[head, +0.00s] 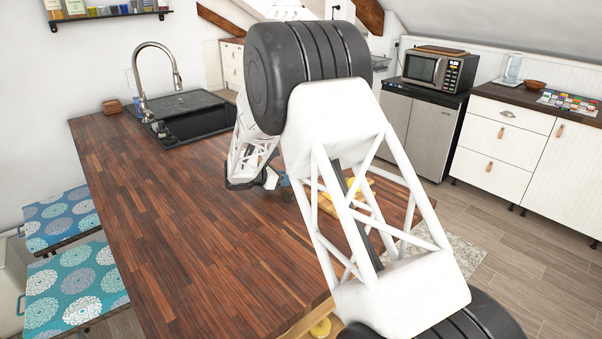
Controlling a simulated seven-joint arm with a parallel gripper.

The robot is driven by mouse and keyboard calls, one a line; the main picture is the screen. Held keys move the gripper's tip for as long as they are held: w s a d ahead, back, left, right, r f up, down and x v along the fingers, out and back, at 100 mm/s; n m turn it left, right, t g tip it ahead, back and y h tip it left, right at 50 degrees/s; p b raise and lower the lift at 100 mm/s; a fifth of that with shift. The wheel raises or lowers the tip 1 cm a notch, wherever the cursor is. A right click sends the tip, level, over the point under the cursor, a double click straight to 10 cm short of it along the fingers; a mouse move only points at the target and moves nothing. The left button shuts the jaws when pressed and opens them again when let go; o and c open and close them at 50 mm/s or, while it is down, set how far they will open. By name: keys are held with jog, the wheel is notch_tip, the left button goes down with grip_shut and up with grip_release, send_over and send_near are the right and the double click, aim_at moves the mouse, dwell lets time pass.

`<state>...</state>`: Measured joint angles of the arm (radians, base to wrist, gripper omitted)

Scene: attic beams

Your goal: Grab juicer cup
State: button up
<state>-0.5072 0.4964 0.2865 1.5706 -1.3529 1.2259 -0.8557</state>
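My gripper (268,180) is low over the wooden countertop, at the far end of my arm and left of the arm's near links. It is small here and partly covered by my own arm, so I cannot tell whether its fingers are open or shut. A small blue-grey thing (286,187) shows right beside the gripper, partly hidden behind my arm. It may be the juicer cup, but I cannot tell for sure, nor whether the gripper touches it. No other juicer cup is clearly visible.
The dark wood countertop (180,215) is bare on its left and front. A yellowish wooden thing (357,188) lies behind my arm's frame. A black sink (190,118) with a tall faucet (158,75) is at the back left. Blue patterned stools (75,285) stand at the left edge.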

jog(key=shift+c, duration=0.4)
jog(key=shift+d, duration=0.1)
grip_shut()
jog(key=shift+r, duration=0.1)
dwell(0.4)
jog(key=shift+s+a+r, duration=0.4)
jog(key=shift+a+r, duration=0.25)
jog(key=r+v, duration=0.1)
jog(key=v, duration=1.2)
jog(key=shift+r, duration=0.3)
jog(key=shift+s+a, duration=0.1)
jog(key=shift+a, duration=0.05)
dwell(0.7)
